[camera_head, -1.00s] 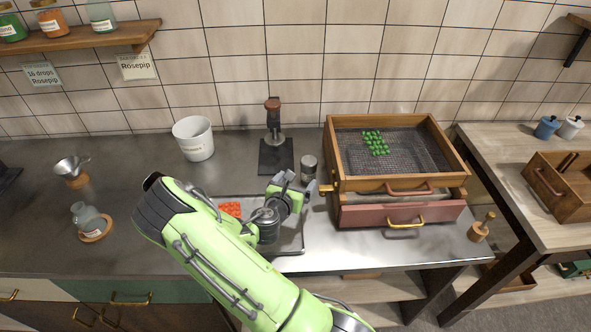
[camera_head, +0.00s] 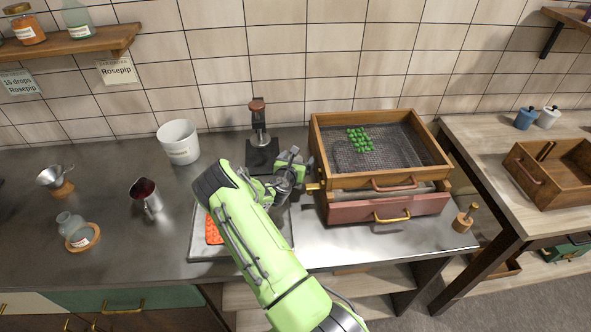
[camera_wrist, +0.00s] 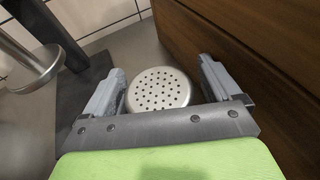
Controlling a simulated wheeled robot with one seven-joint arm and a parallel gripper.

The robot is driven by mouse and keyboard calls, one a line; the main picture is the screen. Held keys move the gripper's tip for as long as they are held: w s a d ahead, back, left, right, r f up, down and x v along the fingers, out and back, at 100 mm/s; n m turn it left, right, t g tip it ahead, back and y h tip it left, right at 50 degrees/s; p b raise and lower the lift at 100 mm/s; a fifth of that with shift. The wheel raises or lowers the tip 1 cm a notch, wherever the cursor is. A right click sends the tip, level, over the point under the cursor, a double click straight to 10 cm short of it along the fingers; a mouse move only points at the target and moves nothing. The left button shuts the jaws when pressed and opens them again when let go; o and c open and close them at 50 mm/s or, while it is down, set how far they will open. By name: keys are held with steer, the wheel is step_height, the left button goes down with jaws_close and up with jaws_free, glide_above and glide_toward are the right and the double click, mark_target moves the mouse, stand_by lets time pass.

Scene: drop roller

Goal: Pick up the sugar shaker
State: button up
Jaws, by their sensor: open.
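The sugar shaker shows in the wrist view as a round silver lid (camera_wrist: 158,92) with many small holes, seen from above. Its body is mostly hidden below the lid. My gripper (camera_wrist: 160,70) is open, with one finger on each side of the lid. I cannot tell whether either finger touches it. In the head view, my gripper (camera_head: 290,172) is just left of the wooden drawer box and hides the shaker.
The wooden sieve box (camera_head: 432,150) stands close on the right, over a red drawer (camera_head: 350,210). A press stand (camera_head: 259,125) is behind left. A white bucket (camera_head: 180,144), metal jug (camera_head: 147,196) and tray (camera_head: 205,248) with red pieces are further left.

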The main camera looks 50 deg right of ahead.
steer(key=shift+a, duration=0.1)
steer(key=c, duration=1.2)
